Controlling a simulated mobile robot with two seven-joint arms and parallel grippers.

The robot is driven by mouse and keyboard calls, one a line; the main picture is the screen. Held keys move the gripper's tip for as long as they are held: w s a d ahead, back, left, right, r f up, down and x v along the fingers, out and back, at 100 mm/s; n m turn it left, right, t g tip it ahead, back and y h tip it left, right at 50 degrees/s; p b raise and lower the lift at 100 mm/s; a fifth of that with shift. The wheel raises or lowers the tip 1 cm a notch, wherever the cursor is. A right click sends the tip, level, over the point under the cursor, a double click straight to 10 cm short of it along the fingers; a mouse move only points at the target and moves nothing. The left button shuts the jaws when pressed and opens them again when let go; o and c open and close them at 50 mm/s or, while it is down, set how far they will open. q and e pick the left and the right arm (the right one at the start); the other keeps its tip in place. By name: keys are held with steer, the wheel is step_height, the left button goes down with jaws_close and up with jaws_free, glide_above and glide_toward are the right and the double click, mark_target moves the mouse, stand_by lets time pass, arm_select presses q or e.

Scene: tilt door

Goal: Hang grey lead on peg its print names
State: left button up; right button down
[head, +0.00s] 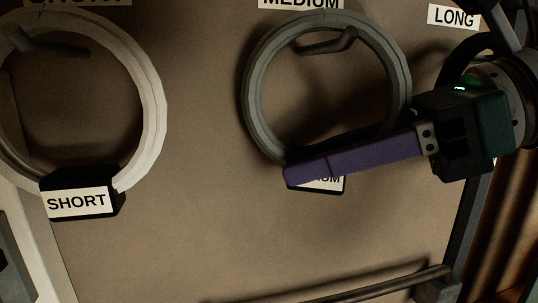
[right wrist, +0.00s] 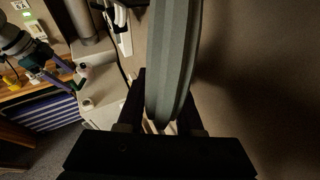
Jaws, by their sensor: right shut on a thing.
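The grey lead (head: 253,95) is a coiled ring in front of the board under the MEDIUM sign (head: 300,3). Its label is mostly covered by my finger; only the ending "UM" (head: 328,181) shows. The medium peg (head: 328,44) shows inside the ring near its top; I cannot tell whether the ring rests on it. My right gripper (head: 292,174) is shut on the ring's bottom, and the right wrist view shows the grey coil (right wrist: 170,75) between its fingers. My left gripper (right wrist: 62,72) appears small at the left of the right wrist view; its opening is unclear.
A white lead (head: 152,105) with a SHORT label (head: 77,201) hangs at the left around another peg (head: 45,48). A LONG sign (head: 453,17) is at the upper right, partly beside my right arm. A metal bar (head: 370,287) crosses the board's bottom.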

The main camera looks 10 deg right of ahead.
stand_by(0.4)
steer(key=shift+c, duration=2.4)
jaws_free()
steer(key=shift+f, duration=0.1)
steer(key=shift+d, duration=0.1)
steer(key=shift+s+d+b, duration=0.15)
steer(key=shift+d+b, duration=0.2)
steer(key=b+v, duration=0.4)
steer(key=v, duration=0.5)
steer(key=shift+r, duration=0.3)
